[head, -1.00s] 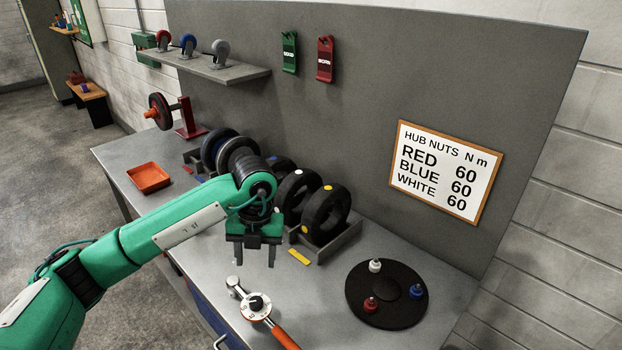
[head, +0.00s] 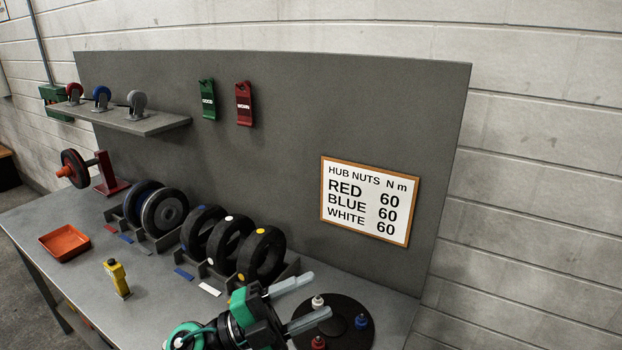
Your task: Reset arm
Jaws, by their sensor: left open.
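My left gripper (head: 318,294) comes in at the bottom middle of the head view. Its two pale fingers are spread apart and empty, pointing right over the left side of the black round plate (head: 340,338). I cannot tell how high it is above the bench. The green and black wrist behind it runs off the bottom edge. My right gripper is not in view.
The grey bench (head: 75,285) holds an orange tray (head: 65,243), a yellow device (head: 117,278) and a rack of several wheels and tyres (head: 258,255). Red, blue and white nuts stand on the plate. A back panel (head: 300,110) with a shelf (head: 150,122) rises behind.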

